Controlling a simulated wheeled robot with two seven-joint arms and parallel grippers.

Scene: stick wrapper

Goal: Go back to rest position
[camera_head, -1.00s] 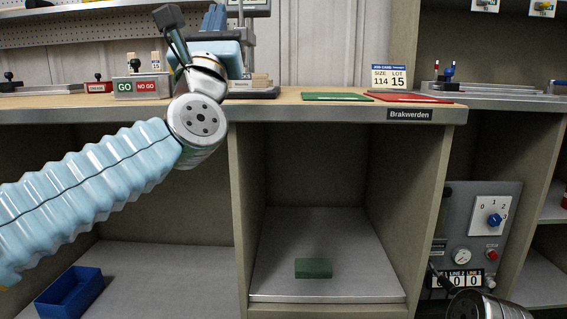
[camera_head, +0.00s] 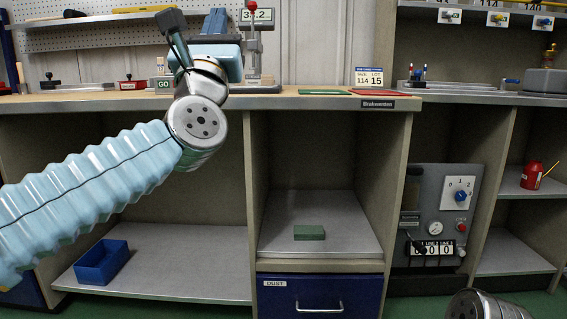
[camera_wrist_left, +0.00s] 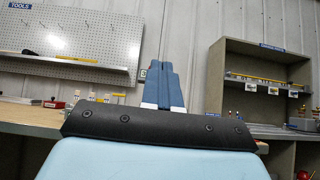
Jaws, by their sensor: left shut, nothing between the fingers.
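My left arm reaches in from the left in the head view, its pale blue hand raised in front of the workbench (camera_head: 350,103). The blue fingers of my left gripper (camera_head: 215,21) point up, closed together with nothing between them. In the left wrist view the shut fingers (camera_wrist_left: 165,84) stand upright beyond the dark bar, with wall panels behind them. My right gripper does not show. A rounded metal part at the bottom right edge of the head view seems to be mine.
Green and red mats lie on the bench top. Below are a green block (camera_head: 309,232) on a shelf, a blue bin (camera_head: 101,262) at left and a blue drawer (camera_head: 319,297). A control panel (camera_head: 441,212) and a red can (camera_head: 531,175) are at right. Floor shows at the bottom.

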